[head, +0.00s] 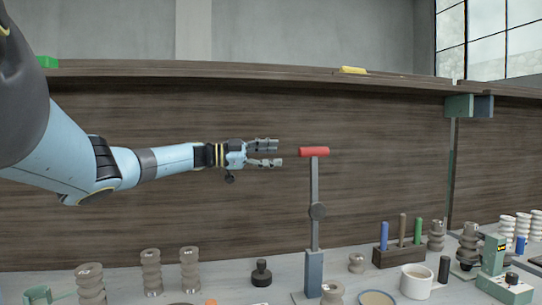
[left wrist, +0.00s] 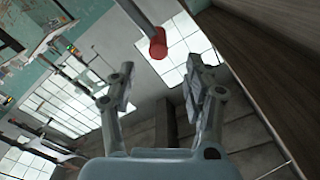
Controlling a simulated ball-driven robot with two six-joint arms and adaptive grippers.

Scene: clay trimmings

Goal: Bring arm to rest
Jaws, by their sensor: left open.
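My left arm (head: 150,165) reaches in from the left in the head view, stretched out level above the bench. My left gripper (head: 272,153) is open and empty, with its fingers pointing right. Its fingers also show apart in the left wrist view (left wrist: 160,95). The red-topped lever (head: 314,152) stands just right of the fingertips on a grey post, apart from them in the head view. Its red end (left wrist: 158,46) shows beyond the fingers in the left wrist view. My right gripper is in neither view.
The bench (head: 235,285) holds several stacked clay-coloured pieces at left and right, a black knob (head: 261,273), a white cup (head: 416,281) and a wooden rack (head: 398,255) with blue, brown and green sticks. A dark wood panel (head: 380,120) stands behind. The air above the bench's left half is otherwise clear.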

